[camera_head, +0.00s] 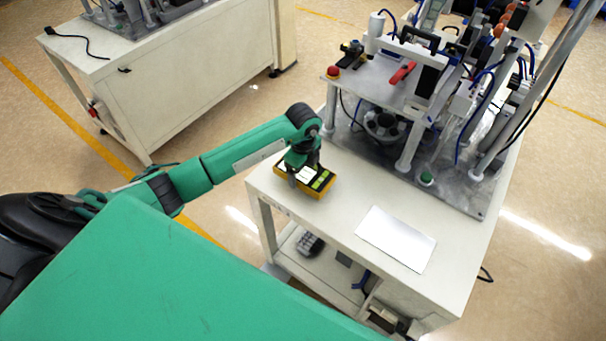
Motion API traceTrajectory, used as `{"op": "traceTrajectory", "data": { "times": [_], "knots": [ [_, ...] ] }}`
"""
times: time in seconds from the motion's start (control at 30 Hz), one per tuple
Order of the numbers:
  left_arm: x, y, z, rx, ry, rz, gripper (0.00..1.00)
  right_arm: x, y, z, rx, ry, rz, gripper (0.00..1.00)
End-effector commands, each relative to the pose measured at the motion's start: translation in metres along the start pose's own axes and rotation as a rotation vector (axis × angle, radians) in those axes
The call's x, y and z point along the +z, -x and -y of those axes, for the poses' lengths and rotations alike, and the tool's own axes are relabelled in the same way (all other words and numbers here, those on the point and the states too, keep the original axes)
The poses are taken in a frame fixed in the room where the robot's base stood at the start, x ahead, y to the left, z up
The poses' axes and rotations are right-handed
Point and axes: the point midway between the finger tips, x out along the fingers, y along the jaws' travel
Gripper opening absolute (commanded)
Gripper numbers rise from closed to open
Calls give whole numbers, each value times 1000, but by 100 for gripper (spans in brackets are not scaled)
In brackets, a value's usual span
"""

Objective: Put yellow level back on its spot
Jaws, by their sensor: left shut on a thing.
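The yellow level (316,193) is a yellow box-like tool with a dark face and bright green windows. It is at the left end of the white workbench (350,193), near the bench edge. My left gripper (304,178) points down over it and is shut on it. The gripper covers part of the level's middle and left side. I cannot tell whether the level touches the bench top or is slightly above it. My right gripper is not in view.
A bowl feeder machine (385,123) with posts, hoses and a red button (333,72) stands behind the level. A white flat plate (396,238) lies on the bench to the right. Bare bench lies between level and plate. Another white bench (180,70) stands at upper left.

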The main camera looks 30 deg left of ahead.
Motion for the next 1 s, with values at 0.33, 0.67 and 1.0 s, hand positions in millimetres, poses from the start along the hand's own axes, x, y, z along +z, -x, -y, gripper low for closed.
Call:
{"op": "traceTrajectory", "data": {
  "times": [0.33,0.67,1.0],
  "knots": [
    [0,-31,0,-1,0,0,44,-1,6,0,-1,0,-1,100],
    [0,-34,0,1,0,0,99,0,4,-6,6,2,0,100],
    [0,-29,0,0,0,0,100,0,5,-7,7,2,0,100]
  ]
}}
